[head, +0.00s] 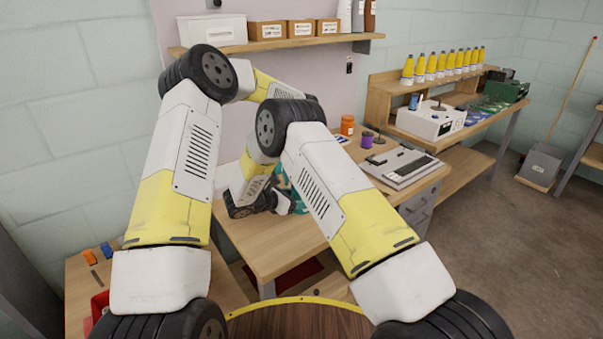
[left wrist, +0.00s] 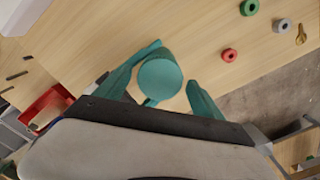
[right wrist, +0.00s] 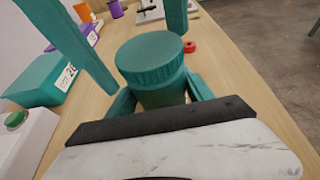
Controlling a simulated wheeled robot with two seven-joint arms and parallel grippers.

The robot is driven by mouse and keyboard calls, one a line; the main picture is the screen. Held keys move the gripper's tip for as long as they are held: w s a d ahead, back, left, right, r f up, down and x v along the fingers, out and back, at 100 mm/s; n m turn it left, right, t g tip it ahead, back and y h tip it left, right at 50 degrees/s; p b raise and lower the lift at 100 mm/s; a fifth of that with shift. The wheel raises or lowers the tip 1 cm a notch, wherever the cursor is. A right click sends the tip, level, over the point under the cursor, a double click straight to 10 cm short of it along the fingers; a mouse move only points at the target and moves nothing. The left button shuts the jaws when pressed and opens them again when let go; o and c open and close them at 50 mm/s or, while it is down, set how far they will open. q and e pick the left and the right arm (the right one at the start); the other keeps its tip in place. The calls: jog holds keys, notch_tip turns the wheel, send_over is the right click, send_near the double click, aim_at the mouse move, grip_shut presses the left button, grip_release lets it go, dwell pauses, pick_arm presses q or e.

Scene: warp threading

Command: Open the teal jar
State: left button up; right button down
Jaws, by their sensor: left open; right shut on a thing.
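The teal jar, with a ridged round lid (right wrist: 150,60), stands upright in the right wrist view. My right gripper (right wrist: 163,92) is shut on the jar's body (right wrist: 163,96), one finger on each side below the lid. My left gripper (left wrist: 173,65) is open above the jar, its teal fingers apart on either side of the lid, which shows from above in the left wrist view (left wrist: 160,78). The left fingers also hang down at the top of the right wrist view, seemingly clear of the lid. In the head view my arms mostly hide the jar.
A red ring (left wrist: 230,55), a grey ring (left wrist: 283,25) and a green ring (left wrist: 249,7) lie on the wooden bench. A teal box (right wrist: 45,82) stands left of the jar in the right wrist view.

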pick_arm(q)
jog(key=shift+c, duration=0.2)
jog(key=c, duration=1.4)
jog(key=n, duration=2.1)
jog(key=shift+n, duration=0.3)
jog(key=n, duration=0.4)
jog(key=shift+n, duration=0.3)
jog(key=n, duration=0.4)
jog(key=o, duration=1.5)
